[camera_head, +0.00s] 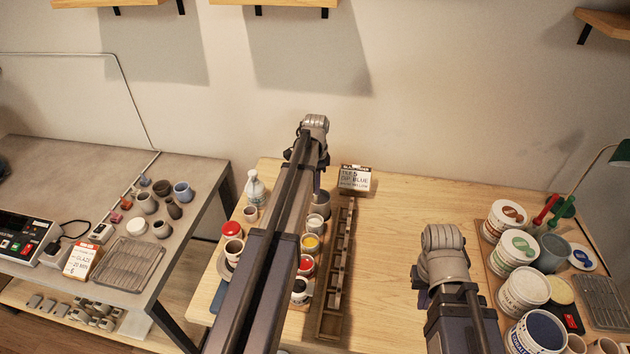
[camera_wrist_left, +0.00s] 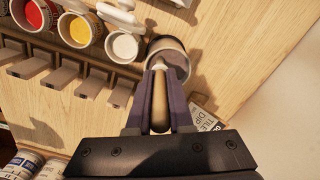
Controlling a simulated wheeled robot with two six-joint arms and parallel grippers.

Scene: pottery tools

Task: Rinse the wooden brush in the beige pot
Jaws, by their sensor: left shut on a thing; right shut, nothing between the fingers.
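The wooden brush shows in the left wrist view as a pale, rounded handle (camera_wrist_left: 160,103) between the two purple-grey fingers of my left gripper (camera_wrist_left: 160,92), which is shut on it. Just beyond the fingertips is the beige pot (camera_wrist_left: 181,68), a round vessel with a darker rim. The brush's far end points at the pot's mouth; whether it is inside is unclear. In the head view a greyish-beige pot (camera_head: 322,203) is partly hidden behind my left arm, which also hides the left gripper. My right arm is folded at the right; its gripper is not visible.
A slotted wooden rack (camera_head: 337,270) stands right of the glaze jars, including red (camera_head: 306,265) and yellow (camera_head: 310,243) ones. A sign (camera_head: 356,179) stands at the back. Tubs (camera_head: 523,290) crowd the right side. The table's middle is clear.

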